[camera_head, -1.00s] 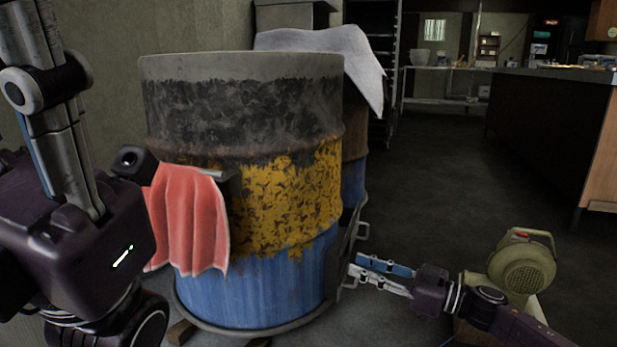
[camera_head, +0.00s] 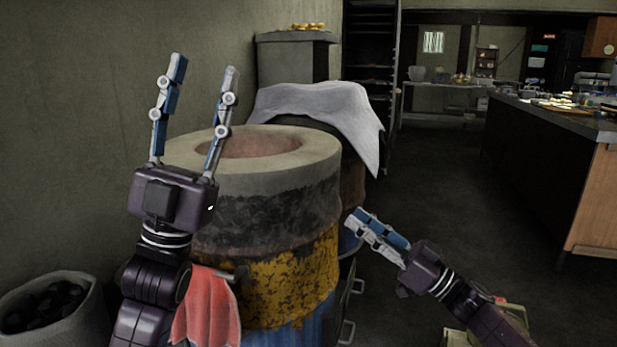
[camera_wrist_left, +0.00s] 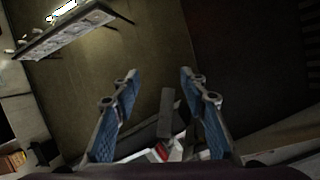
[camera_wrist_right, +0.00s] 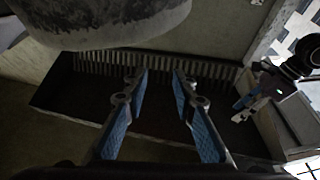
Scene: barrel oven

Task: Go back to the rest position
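My left gripper (camera_head: 196,105) is raised in front of the barrel oven's left side, pointing up, with its two fingers spread and nothing between them. The left wrist view shows the same open fingers (camera_wrist_left: 159,85). My right gripper (camera_head: 366,228) is at the right of the barrel oven and points up and left. The right wrist view shows its fingers (camera_wrist_right: 161,85) apart and empty. The barrel oven (camera_head: 285,205) has a grey top with a round opening, and yellow and blue paint below. My left arm hides part of it.
A red cloth (camera_head: 212,310) hangs on the oven's front. A white cloth (camera_head: 318,105) drapes over another barrel behind. A sack of dark lumps (camera_head: 75,318) stands at lower left. A yellowish-green device (camera_head: 455,338) sits below my right arm. The floor (camera_head: 445,190) between barrels and counter (camera_head: 540,160) is open.

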